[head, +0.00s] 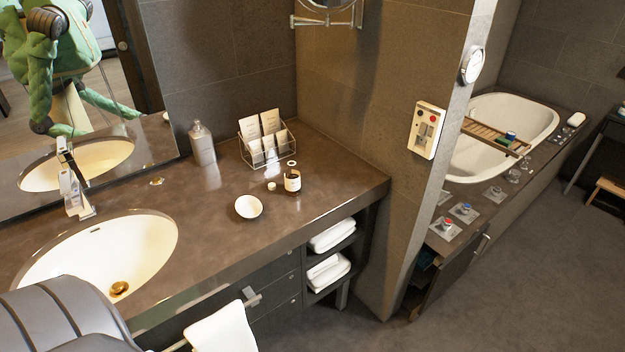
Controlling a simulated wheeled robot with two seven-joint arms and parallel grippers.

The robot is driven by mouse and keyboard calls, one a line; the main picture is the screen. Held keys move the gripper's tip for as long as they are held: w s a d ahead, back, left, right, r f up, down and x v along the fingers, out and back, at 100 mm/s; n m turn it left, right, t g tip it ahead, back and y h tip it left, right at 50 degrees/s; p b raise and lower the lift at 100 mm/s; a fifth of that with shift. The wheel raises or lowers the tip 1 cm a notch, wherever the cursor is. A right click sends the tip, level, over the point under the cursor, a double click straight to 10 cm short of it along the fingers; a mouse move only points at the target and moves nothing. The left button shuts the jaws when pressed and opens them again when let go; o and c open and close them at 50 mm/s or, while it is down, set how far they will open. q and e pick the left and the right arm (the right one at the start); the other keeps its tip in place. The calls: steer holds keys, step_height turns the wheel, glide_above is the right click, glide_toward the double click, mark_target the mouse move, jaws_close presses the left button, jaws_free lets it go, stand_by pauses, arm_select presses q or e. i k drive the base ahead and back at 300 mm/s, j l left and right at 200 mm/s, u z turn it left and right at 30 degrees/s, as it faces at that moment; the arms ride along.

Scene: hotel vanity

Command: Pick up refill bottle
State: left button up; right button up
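A small dark amber bottle with a pale label (292,182) stands upright on the vanity counter (215,215), toward its right end. It looks like the refill bottle. Its neck seems to have no pump or tall cap. A grey pump dispenser (202,147) stands upright farther back, near the mirror. Neither of my grippers shows directly in the head view, so nothing is seen touching the bottle.
A white dish (248,207) sits left of the bottle, and a wire rack with cards (267,145) stands behind it. The sink (140,245) and faucet (72,190) are at left. A wall (340,130) rises at right. A towel (222,330) hangs in front.

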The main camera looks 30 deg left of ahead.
mark_target(292, 174)
steer(key=i+l+u, duration=0.15)
steer(key=l+u, duration=0.6)
steer(key=u, duration=0.2)
steer(key=i, duration=0.05)
